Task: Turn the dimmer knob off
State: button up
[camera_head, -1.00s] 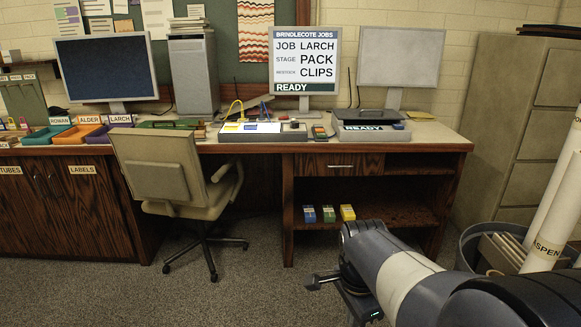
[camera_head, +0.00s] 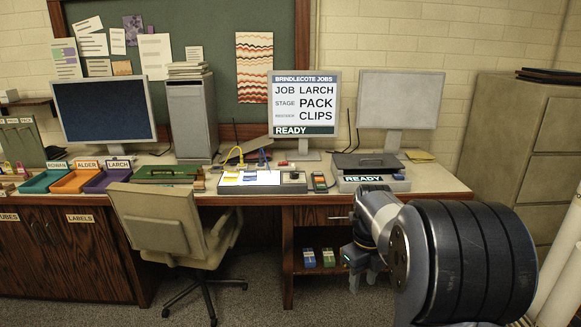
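A light box (camera_head: 232,187) with a lit white top lies on the desk below the job screen. Its darker right end carries what looks like a small round dimmer knob (camera_head: 293,177), too small to read its setting. The lit panel shows the light is on. My gripper (camera_head: 338,218) is in front of the desk's right half, lower than the knob and to its right, and apart from the box.
A small handheld device (camera_head: 319,182) and a grey press-like unit marked READY (camera_head: 372,184) stand right of the box. A chair (camera_head: 165,222) stands at the desk's left. Coloured trays (camera_head: 75,181) sit farther left. An open shelf (camera_head: 310,283) is below the desk.

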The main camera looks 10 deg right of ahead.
aim_at(293, 174)
jog(key=i+l, duration=0.1)
jog(key=i, duration=0.45)
jog(key=i+l, duration=0.1)
jog(key=i, duration=0.5)
jog(key=i+u, duration=0.1)
jog(key=i, duration=0.45)
jog(key=i+l, duration=0.2)
jog(key=i, duration=0.35)
jog(key=i+l+u, duration=0.1)
jog(key=i, duration=0.45)
